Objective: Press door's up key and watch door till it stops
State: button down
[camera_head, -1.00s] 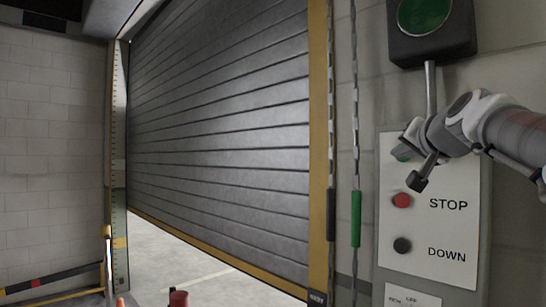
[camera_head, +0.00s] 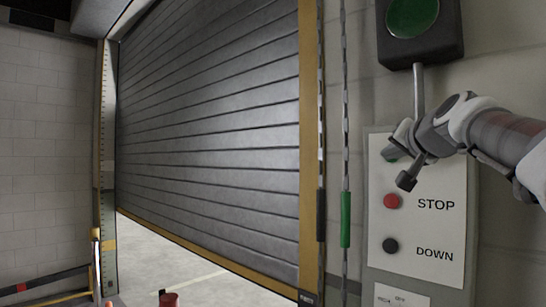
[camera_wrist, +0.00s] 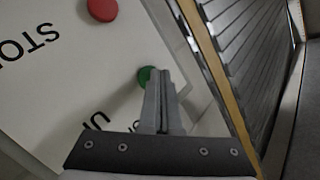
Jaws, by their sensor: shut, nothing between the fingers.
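The grey slatted roller door (camera_head: 210,130) is partly raised, with its yellow bottom edge above the floor and a gap beneath. The white key panel (camera_head: 440,180) on the right wall has a green up key (camera_head: 390,155), mostly hidden by my gripper in the head view. The green key also shows in the wrist view (camera_wrist: 144,76). Below it are the red STOP key (camera_head: 392,201) and the black DOWN key (camera_head: 390,246). My gripper (camera_head: 396,143) is shut and empty, its tips (camera_wrist: 160,75) at the green key. I cannot tell whether they touch it.
A dark box with a green lamp (camera_head: 413,17) hangs above the panel. Hanging chains with a green grip (camera_head: 345,220) and a black grip (camera_head: 321,215) run between door and panel. A red object (camera_head: 168,299) stands low in front.

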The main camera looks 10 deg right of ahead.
jog(key=shift+s+a, duration=0.1)
dwell(0.3)
jog(key=shift+s+a, duration=0.4)
jog(key=shift+a, duration=0.1)
jog(key=s+a, duration=0.1)
jog(key=a, duration=0.1)
jog(key=s+a, duration=0.2)
dwell(0.4)
jog(key=shift+f, duration=0.1)
jog(key=s+a+f+n+g, duration=0.3)
jog(key=s+f, duration=0.4)
jog(key=f, duration=0.6)
jog(key=s+a+f+n+g+y, duration=0.1)
jog(key=s+a+f+n+g, duration=0.2)
jog(key=f, duration=0.9)
jog(key=s+a+f+n+g+y, duration=0.1)
jog(key=s+a+f+g, duration=0.3)
jog(key=s+f, duration=0.9)
jog(key=a+n, duration=0.1)
jog(key=a, duration=0.2)
jog(key=shift+a+f+n+g, duration=0.15)
jog(key=shift+f+n+g, duration=0.15)
jog(key=shift+f+n, duration=0.1)
